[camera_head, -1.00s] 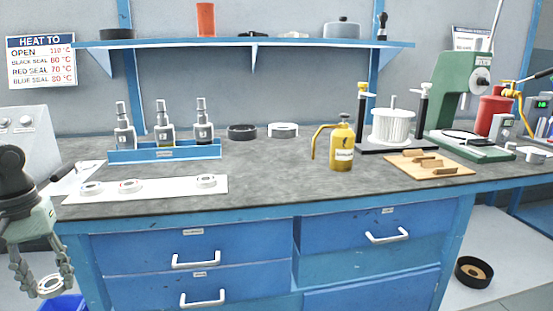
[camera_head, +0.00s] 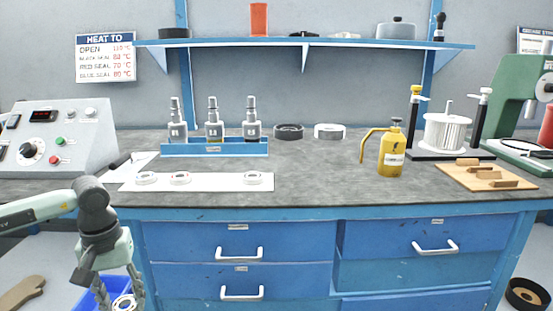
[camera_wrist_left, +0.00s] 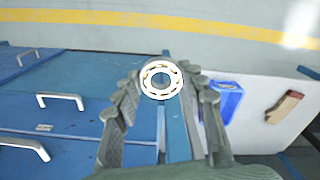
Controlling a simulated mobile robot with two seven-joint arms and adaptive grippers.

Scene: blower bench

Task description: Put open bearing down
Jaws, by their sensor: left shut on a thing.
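My left gripper (camera_head: 122,298) is at the lower left in the head view, below the bench top and in front of the blue drawers. It is shut on the open bearing (camera_head: 124,303), a pale ring with its balls showing. In the left wrist view the open bearing (camera_wrist_left: 160,79) sits between the fingertips of the left gripper (camera_wrist_left: 161,88). A white mat (camera_head: 215,182) lies on the bench top near its front left edge. My right gripper is not in view.
A blue bin (camera_head: 92,293) stands on the floor beside the left gripper. A control box (camera_head: 58,138) is at the left, a yellow oil can (camera_head: 392,150) at the right. The bench middle (camera_head: 310,180) is clear.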

